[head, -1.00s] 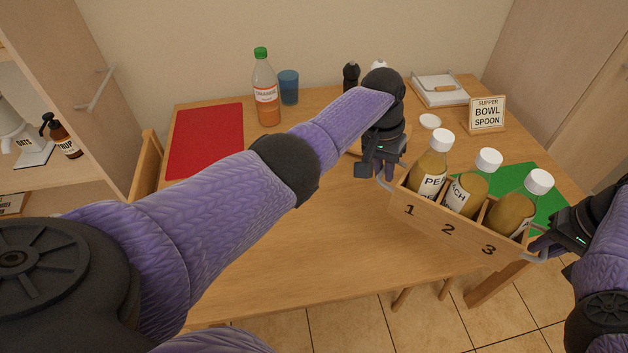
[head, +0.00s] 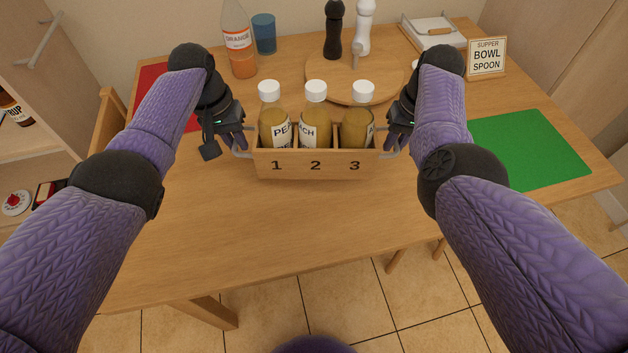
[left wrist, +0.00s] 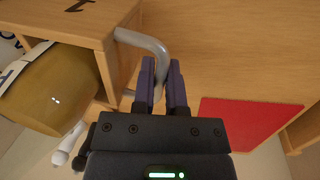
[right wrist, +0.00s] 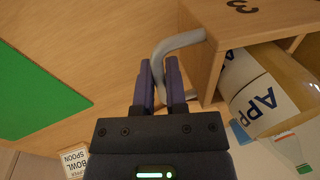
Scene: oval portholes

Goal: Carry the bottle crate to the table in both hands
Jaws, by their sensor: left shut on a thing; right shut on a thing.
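The wooden bottle crate (head: 316,166), with compartments numbered 1, 2 and 3, is upright and level over the middle of the table (head: 270,225). Each compartment holds one white-capped bottle, the left (head: 274,125), middle (head: 315,125) and right (head: 357,127). My left gripper (head: 240,146) is shut on the crate's left grey handle, which the left wrist view shows between the fingers (left wrist: 160,85). My right gripper (head: 390,146) is shut on the right grey handle, also seen in the right wrist view (right wrist: 160,85). I cannot tell whether the crate's underside touches the table.
Behind the crate is a round board (head: 385,82) with a black mill (head: 334,30) and a white mill (head: 364,28). A red mat (head: 150,88) lies left, a green mat (head: 530,150) right. An orange bottle (head: 238,45), blue cup (head: 264,34) and sign (head: 487,57) stand farther back. The front tabletop is clear.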

